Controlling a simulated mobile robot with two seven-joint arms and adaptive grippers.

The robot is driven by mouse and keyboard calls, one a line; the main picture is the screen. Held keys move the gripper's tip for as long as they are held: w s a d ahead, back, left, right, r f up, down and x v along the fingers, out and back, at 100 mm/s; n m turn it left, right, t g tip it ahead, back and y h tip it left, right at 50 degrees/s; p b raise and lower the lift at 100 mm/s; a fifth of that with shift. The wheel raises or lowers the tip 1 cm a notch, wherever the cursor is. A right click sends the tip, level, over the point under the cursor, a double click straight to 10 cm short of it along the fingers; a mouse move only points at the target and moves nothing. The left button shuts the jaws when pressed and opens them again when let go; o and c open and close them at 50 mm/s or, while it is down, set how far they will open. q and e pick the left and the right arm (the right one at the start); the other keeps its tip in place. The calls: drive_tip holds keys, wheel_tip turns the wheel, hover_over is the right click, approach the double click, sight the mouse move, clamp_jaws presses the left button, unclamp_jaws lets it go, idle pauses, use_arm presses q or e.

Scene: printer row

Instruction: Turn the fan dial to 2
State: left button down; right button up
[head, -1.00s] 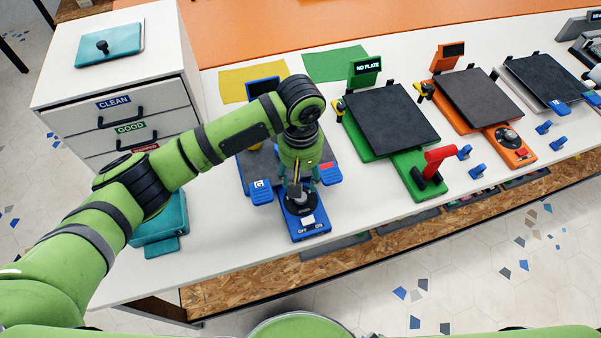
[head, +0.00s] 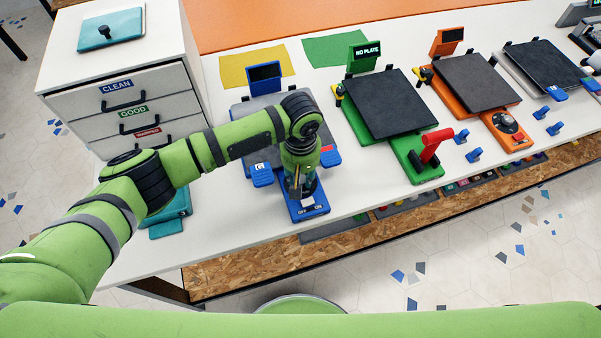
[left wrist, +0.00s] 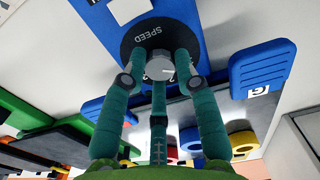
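The fan dial (left wrist: 159,66) is a small grey knob on a round black plate marked SPEED, on the blue panel at the front of the blue printer (head: 309,205). My left gripper (left wrist: 160,62) points down at it, its teal fingers on either side of the knob and one below it. They look slightly spread, and contact is not clear. In the head view my left gripper (head: 300,188) hides the dial. The number marks are mostly covered, so I cannot read the setting. My right gripper is out of view.
The OFF/ON switch (head: 307,204) sits in front of the dial. Blue side tabs (head: 262,173) flank the panel. The green printer (head: 400,150) with a red lever (head: 433,146) stands to the right, then the orange printer (head: 480,85). A drawer cabinet (head: 120,72) stands left.

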use_arm(q)
drive_tip(key=shift+s+r+m+p, duration=0.1)
drive_tip(key=shift+r+m+p, duration=0.05)
drive_tip(key=shift+m+p, duration=0.85)
drive_tip(key=m+p, duration=0.2)
drive_tip(key=shift+m, duration=0.3)
drive_tip(key=m+p, duration=0.1)
drive_tip(key=m, duration=0.2)
drive_tip(key=shift+m+p, duration=0.85)
drive_tip(key=shift+m, duration=1.25)
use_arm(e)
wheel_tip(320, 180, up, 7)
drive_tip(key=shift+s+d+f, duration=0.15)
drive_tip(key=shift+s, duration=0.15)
use_arm(q)
drive_tip(key=c, duration=0.9)
unclamp_jaws()
drive_tip(key=shift+c, duration=0.2)
